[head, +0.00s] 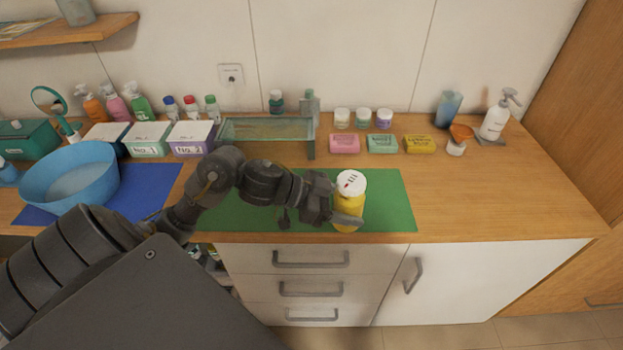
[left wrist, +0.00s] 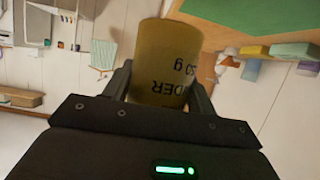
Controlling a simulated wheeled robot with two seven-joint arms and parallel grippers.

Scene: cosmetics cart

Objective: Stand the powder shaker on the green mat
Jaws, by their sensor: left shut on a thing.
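The powder shaker (head: 348,212) is a yellow cylinder with a white top. In the head view it is upright, over the right part of the green mat (head: 387,190) near its front edge. I cannot tell whether its base touches the mat. My left gripper (head: 347,218) is shut on the shaker from the left side. In the left wrist view the shaker's yellow body (left wrist: 165,65) with dark print sits between the two fingers (left wrist: 160,90). My right gripper is not in view.
Pink, green and yellow soap boxes (head: 419,144) stand behind the mat. A glass shelf (head: 267,130) stands at its back. A blue basin (head: 70,175) is on a blue mat at left. The counter (head: 480,195) right of the green mat is clear.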

